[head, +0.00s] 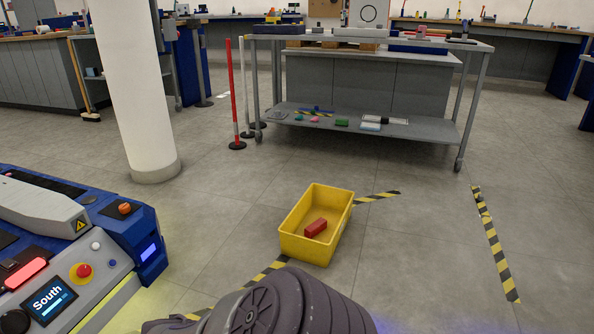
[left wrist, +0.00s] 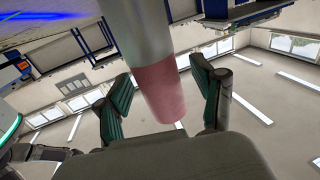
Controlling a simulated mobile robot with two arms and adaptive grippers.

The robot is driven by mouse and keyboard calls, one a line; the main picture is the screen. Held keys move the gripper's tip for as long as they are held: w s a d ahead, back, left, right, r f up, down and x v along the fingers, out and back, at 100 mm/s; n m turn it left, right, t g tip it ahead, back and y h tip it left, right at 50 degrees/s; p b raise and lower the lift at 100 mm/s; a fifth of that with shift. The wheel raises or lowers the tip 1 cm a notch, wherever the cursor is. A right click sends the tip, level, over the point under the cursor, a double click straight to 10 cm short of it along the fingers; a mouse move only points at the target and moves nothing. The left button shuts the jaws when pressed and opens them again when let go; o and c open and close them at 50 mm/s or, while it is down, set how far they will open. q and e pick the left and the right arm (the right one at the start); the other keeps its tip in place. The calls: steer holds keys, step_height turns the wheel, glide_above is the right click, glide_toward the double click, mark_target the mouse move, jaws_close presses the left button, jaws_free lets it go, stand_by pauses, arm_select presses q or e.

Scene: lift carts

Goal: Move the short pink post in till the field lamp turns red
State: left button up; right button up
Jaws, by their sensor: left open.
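In the left wrist view a short post with a pink end (left wrist: 160,92) and a grey shaft stands between the fingers of my left gripper (left wrist: 163,106). The post and my left gripper do not show in the head view. There, a blue and grey cart (head: 102,278) at the left has a screen reading "South", a lit red bar (head: 25,273) and a blue-violet lit panel (head: 148,252). I cannot tell which light is the field lamp.
A yellow crate (head: 289,243) holding a red block (head: 316,228) stands on the floor. A white column (head: 140,100) rises behind the cart. A grey wheeled table (head: 450,130) and a red-white pole (head: 235,95) stand further back. Floor at the right is free, with striped tape.

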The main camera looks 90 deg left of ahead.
arm_select(q)
steer(key=shift+s+f, duration=0.1)
steer(key=shift+s, duration=0.05)
steer(key=s+a, duration=0.1)
steer(key=s, duration=1)
steer(key=shift+s+a, duration=0.3)
steer(key=shift+a, duration=0.1)
